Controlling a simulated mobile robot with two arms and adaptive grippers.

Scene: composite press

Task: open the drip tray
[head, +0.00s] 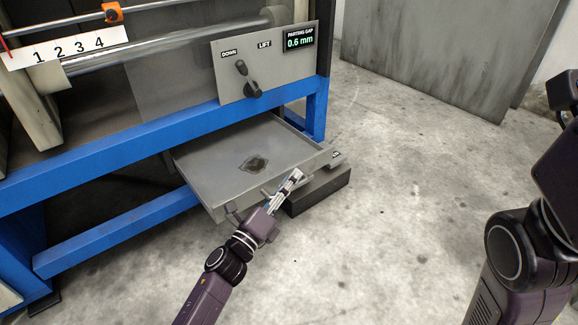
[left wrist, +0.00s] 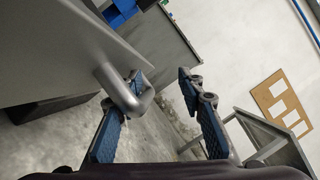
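The drip tray (head: 215,168) is a shallow grey tray under the press's blue frame. It stands pulled out towards me, with a dark stain on its floor. Its bar handle (left wrist: 125,92) is on the front wall. My left gripper (head: 291,186) is at that front wall. In the left wrist view its two fingers (left wrist: 163,108) are wide apart, and the handle crosses the left finger. The left finger seems to pass through the handle loop; contact is unclear. Of my right arm only links show at the right edge; its fingers are not seen.
A dark low block (head: 318,192) lies on the floor beside the tray's front right corner. The blue press frame (head: 130,140) rises above and behind the tray. A panel with a lever (head: 250,82) reads "PARTING GAP 0.6 mm". The concrete floor to the right is clear.

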